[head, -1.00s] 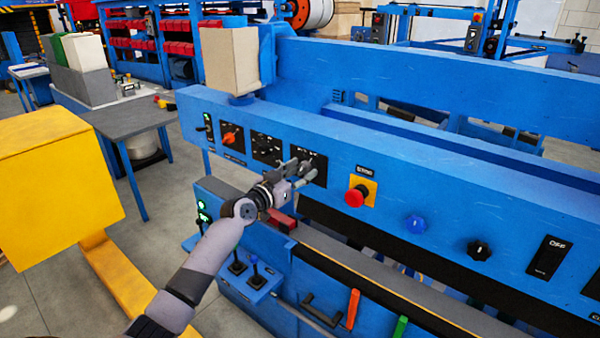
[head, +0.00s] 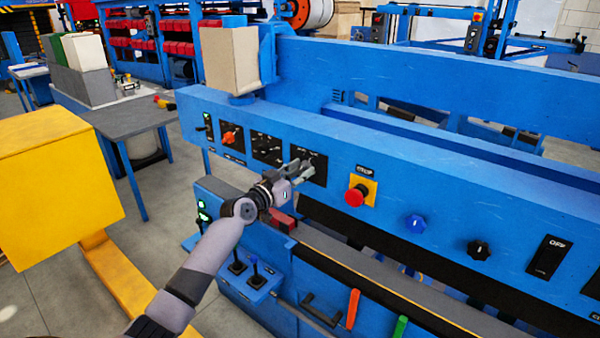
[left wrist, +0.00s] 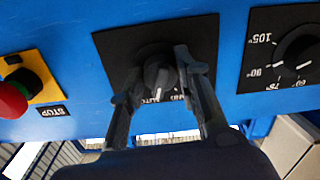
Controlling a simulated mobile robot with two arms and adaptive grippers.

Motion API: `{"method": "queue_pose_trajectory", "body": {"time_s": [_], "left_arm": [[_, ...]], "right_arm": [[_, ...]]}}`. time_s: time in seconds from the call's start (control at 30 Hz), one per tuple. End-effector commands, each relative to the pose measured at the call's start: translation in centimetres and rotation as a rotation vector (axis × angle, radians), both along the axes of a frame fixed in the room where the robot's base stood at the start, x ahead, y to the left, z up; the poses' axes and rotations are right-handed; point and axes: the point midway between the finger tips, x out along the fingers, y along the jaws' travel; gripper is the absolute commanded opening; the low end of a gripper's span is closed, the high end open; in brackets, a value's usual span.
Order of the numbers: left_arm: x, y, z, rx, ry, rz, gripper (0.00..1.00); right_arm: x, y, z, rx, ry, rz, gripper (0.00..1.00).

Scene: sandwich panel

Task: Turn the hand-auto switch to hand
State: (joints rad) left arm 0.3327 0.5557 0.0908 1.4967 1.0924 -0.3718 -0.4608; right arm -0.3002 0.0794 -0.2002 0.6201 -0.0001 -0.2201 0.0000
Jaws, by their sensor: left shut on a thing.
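The hand-auto switch is a dark round knob on a black square plate (head: 319,178) on the blue panel. In the left wrist view, which is upside down, the knob (left wrist: 158,73) shows with a pale pointer mark near the partly hidden labels AUTO and HAND. I cannot tell exactly which label the mark points at. My left gripper (head: 303,170) is at the plate and shut on the knob. In the left wrist view its two fingers (left wrist: 156,78) lie on either side of the knob. My right gripper is not in view.
A red stop button (head: 356,196) on a yellow plate is to the right of the switch. A dial plate (head: 267,148) and an orange knob (head: 230,138) are to the left. A blue button (head: 415,224) and a black knob (head: 478,249) are further right.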

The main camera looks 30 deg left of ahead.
Motion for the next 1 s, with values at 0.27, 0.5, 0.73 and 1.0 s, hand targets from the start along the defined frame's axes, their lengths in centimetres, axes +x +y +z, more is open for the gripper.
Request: {"method": "queue_pose_trajectory", "body": {"time_s": [0.27, 0.5, 0.73, 1.0], "left_arm": [[0.0, -0.08, 0.04, -0.214, 0.017, -0.001, 0.02], [0.0, -0.09, 0.12, -0.432, 0.033, 0.0, 0.02], [0.0, -0.1, 0.13, -0.61, 0.048, 0.0, 0.02], [0.0, -0.11, 0.12, -0.745, 0.058, 0.0, 0.02]], "right_arm": [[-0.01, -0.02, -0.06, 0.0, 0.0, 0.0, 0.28], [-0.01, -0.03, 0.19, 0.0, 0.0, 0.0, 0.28], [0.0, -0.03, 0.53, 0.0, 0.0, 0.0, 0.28], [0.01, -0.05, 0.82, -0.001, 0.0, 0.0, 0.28]]}}
